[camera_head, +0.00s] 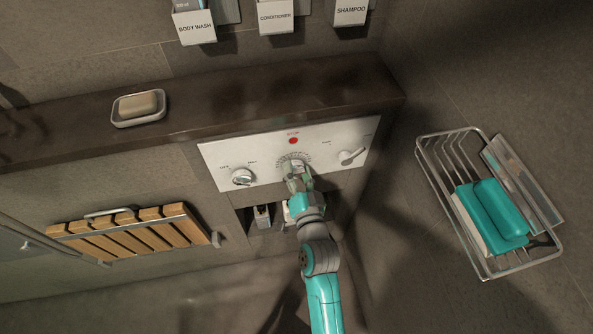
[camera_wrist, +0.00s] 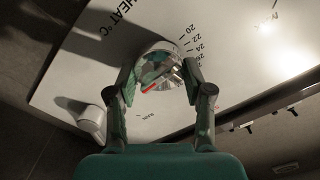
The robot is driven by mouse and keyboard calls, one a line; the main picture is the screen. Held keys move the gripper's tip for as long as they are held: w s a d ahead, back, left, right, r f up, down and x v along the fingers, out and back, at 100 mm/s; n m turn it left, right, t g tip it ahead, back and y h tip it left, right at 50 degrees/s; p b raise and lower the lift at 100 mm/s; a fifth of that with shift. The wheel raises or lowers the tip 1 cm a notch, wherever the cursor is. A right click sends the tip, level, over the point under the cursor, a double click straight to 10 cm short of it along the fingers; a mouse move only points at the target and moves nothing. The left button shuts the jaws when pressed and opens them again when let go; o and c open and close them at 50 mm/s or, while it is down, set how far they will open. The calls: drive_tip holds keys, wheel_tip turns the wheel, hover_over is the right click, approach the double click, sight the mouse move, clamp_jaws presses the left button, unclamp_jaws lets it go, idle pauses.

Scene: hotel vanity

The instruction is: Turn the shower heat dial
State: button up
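The heat dial (camera_wrist: 158,72) is a round, shiny knob with a red mark on its face. In the wrist view it sits on a white panel beside "HEAT °C" lettering and a scale starting at 20. In the head view the dial (camera_head: 294,163) is at the panel's middle, partly hidden by my gripper (camera_head: 299,177). In the wrist view my gripper (camera_wrist: 160,78) has its two green fingers apart, one on each side of the dial. I cannot tell whether the fingers press on it.
The panel (camera_head: 215,155) also carries a round knob (camera_head: 242,177) at left, a red button (camera_head: 293,140) and a lever (camera_head: 352,156) at right. A ledge with a soap dish (camera_head: 124,121) lies above. A wire basket (camera_head: 482,268) hangs at right. A niche with bottles (camera_head: 262,216) is below.

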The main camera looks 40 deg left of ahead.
drive_tip(key=shift+a+r+n, duration=0.1)
drive_tip(key=shift+r+n, duration=0.05)
drive_tip(key=shift+n, duration=0.45)
drive_tip(key=shift+s, duration=0.1)
drive_tip(key=o, duration=1.2)
drive_tip(key=shift+a+r, duration=0.1)
drive_tip(key=shift+c, duration=0.2)
drive_tip(key=shift+s+d+f, duration=0.2)
drive_tip(key=shift+d, duration=0.2)
drive_tip(key=v, duration=1.1)
drive_tip(key=shift+s+r, duration=0.2)
drive_tip(key=shift+r, duration=0.05)
